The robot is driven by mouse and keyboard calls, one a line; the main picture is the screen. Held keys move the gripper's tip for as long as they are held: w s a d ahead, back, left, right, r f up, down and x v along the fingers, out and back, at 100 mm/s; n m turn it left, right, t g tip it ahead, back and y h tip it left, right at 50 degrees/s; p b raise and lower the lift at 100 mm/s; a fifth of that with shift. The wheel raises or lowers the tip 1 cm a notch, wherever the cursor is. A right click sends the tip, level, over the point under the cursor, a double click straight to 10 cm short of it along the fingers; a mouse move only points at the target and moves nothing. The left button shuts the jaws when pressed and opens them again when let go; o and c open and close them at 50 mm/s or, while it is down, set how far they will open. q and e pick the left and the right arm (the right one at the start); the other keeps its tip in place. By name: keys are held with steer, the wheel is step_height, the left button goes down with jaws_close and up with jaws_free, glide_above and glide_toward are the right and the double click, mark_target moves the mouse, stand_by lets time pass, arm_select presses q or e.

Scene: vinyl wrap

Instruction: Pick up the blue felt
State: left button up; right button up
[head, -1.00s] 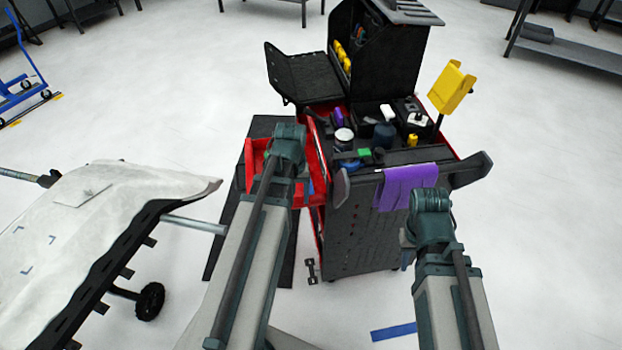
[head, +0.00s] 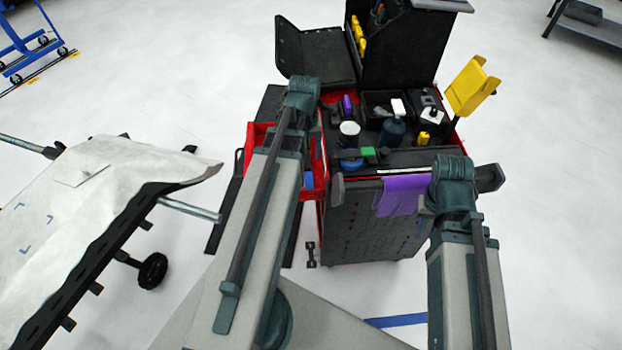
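A small blue piece (head: 308,181) shows in the red side bin of the tool cart, partly behind my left arm; it may be the blue felt, but I cannot tell. A round blue item (head: 352,164) lies on the cart top below a white-lidded jar. My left arm (head: 300,92) reaches up in front of the red bin, and its gripper is hidden. My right arm (head: 454,172) overlaps the cart's front right side beside a purple cloth (head: 398,196). The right gripper's fingers are not clear, and nothing can be seen held.
The black and red tool cart (head: 365,225) stands ahead, with bottles, a green-tipped tool (head: 367,151) and a yellow holder (head: 470,88). A panel under white film (head: 90,190) stands at left on a wheeled stand. Blue tape (head: 398,320) lies on the otherwise open floor.

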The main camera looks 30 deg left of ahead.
arm_select(q)
steer(key=b, duration=0.9)
glide_above(309, 180)
steer(key=f, duration=0.8)
steer(key=shift+s+a+f, duration=0.25)
steer(key=shift+s+f, duration=0.1)
steer(key=shift+s, duration=0.05)
steer(key=shift+p, duration=0.3)
steer(key=f+b, duration=0.5)
steer(key=shift+w+d+f, duration=0.1)
steer(key=shift+w+d, duration=0.15)
steer(key=shift+w, duration=0.05)
jaws_close()
